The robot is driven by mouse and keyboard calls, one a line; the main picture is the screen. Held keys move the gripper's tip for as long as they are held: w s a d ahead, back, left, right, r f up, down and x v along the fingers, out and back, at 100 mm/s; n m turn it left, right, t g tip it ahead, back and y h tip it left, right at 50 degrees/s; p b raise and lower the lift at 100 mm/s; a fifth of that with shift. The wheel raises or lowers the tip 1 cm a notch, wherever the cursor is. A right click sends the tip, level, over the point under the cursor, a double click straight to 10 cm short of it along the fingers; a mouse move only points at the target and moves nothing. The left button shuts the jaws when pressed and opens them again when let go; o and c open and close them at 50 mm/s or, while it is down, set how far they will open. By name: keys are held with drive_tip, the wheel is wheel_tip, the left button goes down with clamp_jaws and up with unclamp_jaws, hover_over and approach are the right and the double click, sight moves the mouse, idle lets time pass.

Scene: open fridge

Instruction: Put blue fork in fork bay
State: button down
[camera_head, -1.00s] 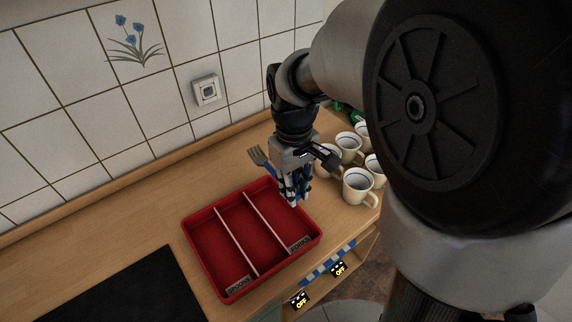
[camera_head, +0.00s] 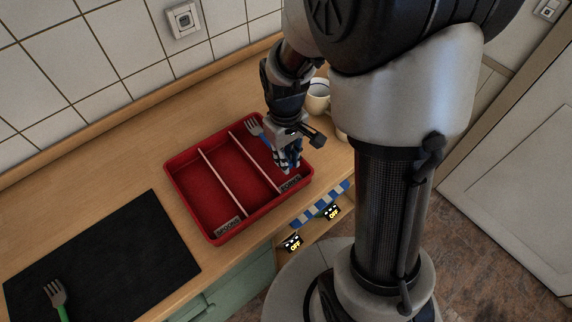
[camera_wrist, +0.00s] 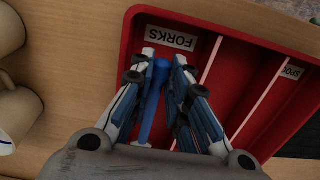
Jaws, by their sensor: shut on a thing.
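The red tray (camera_head: 222,240) has three bays with pale dividers. Its right bay, the fork bay (camera_head: 259,153), carries a FORKS label (camera_head: 290,184), also visible in the wrist view (camera_wrist: 171,38). My gripper (camera_head: 286,167) points down over this bay, and its fingertips show in the wrist view (camera_wrist: 166,60). It is shut on the blue fork (camera_head: 256,128). The grey tines are toward the wall, and the blue handle (camera_wrist: 154,100) runs between my fingers toward the label. My fingers hide part of the fork. I cannot tell whether it touches the bay floor.
Cream mugs (camera_head: 318,96) stand right of the tray, partly behind my arm; they also show in the wrist view (camera_wrist: 18,115). A black mat (camera_head: 100,258) with a green-handled fork (camera_head: 58,298) lies at left. The middle bay (camera_head: 225,165) is empty.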

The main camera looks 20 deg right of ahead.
drive_tip(key=shift+f+b, duration=0.7)
drive_tip(key=shift+f, duration=1.3)
drive_tip(key=shift+f, duration=0.2)
drive_tip(key=c, duration=1.8)
unclamp_jaws()
